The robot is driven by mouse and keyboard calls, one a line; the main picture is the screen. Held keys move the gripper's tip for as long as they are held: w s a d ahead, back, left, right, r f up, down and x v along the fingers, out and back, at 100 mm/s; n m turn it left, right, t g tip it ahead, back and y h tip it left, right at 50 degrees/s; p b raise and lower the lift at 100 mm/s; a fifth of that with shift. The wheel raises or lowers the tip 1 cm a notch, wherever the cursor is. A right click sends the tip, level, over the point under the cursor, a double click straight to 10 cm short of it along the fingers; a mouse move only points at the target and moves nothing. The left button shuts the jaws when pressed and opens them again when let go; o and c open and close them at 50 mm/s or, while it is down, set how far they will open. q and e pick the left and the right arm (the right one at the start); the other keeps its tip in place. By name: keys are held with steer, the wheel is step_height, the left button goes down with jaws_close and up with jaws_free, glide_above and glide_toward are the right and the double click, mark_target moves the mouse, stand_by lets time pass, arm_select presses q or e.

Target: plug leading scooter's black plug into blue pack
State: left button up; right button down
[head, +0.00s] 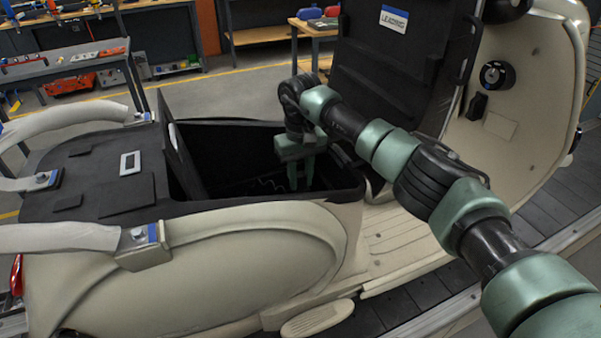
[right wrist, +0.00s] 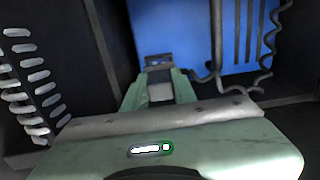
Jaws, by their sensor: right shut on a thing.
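The cream scooter (head: 250,245) stands with its seat lid (head: 385,60) raised; a label on the lid seems to read "LEADING". My right gripper (head: 306,180) reaches down into the dark open bay below the seat. In the right wrist view its fingers (right wrist: 158,85) are shut on a small dark piece at the tips, taken as the black plug (right wrist: 158,62); the fingers hide part of it. The blue pack (right wrist: 180,25) lies just beyond the fingertips, with dark cables in front. Whether plug and pack touch cannot be told. My left gripper is not in view.
The bay's black rim (head: 265,205) and an upright flap (head: 183,160) surround the right gripper. A coiled cable (right wrist: 264,55) hangs at right in the wrist view. Pale padded bars (head: 60,238) hold the scooter's rear at left. Workbenches stand behind, across open floor.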

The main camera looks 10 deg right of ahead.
mark_target(301, 186)
steer(key=shift+f, duration=0.5)
steer(key=shift+f+b, duration=1)
steer(key=shift+f, duration=0.1)
steer(key=c, duration=1.1)
jaws_free()
steer(key=shift+o, duration=0.2)
step_height(301, 186, up, 7)
steer(key=shift+f+b, duration=0.15)
steer(key=shift+b, duration=0.5)
steer(key=shift+r, duration=0.55)
steer(key=shift+r, duration=0.15)
